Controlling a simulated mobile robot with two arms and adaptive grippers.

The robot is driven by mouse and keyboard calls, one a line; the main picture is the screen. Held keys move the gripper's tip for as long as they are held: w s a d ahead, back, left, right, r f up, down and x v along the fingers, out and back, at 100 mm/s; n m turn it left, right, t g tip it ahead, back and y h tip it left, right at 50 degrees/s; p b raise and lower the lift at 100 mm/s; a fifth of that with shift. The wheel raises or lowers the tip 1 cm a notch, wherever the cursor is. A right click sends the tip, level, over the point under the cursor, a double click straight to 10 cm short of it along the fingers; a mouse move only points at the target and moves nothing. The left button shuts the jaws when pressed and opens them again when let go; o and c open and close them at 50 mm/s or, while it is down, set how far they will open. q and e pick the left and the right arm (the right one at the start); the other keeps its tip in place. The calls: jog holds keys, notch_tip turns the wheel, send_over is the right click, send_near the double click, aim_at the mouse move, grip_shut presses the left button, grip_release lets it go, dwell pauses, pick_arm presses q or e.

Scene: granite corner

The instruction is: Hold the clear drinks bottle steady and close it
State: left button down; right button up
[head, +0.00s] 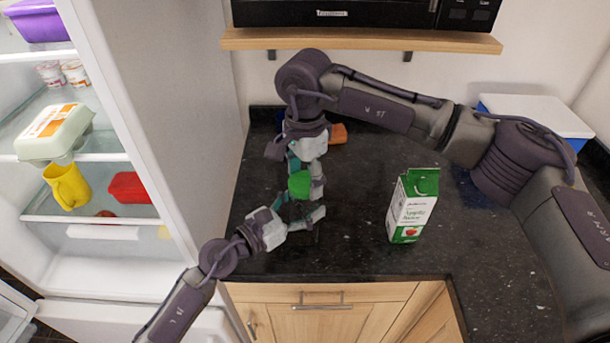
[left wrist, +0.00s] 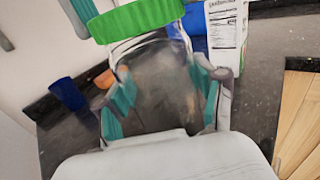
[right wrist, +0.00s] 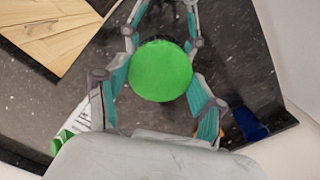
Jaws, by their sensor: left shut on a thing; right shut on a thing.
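The clear drinks bottle (left wrist: 165,85) stands between the fingers of my left gripper (left wrist: 165,100), which is shut on its body. The green lid (head: 299,184) is at the top of the bottle, over its mouth, in the left wrist view (left wrist: 140,18). I cannot tell how tight it sits. My right gripper (head: 304,180) comes down from above and is shut on the lid. In the right wrist view the lid (right wrist: 160,70) is a full green disc between my right fingers and hides the bottle below. My left gripper also shows in the head view (head: 296,216), low beside the bottle.
A green and white carton (head: 412,207) stands on the dark counter (head: 350,245) to the right. An orange item (head: 338,133) and a blue cup (left wrist: 68,94) are at the back. A white and blue box (head: 535,115) is at the back right. An open fridge (head: 110,185) stands left.

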jog(key=m, duration=0.9)
jog(key=shift+m, duration=0.4)
jog(key=m, duration=0.4)
jog(key=shift+m, duration=0.4)
jog(key=m, duration=0.3)
jog(key=o, duration=1.3)
jog(key=shift+r, duration=0.1)
jog(key=shift+r, duration=2.15)
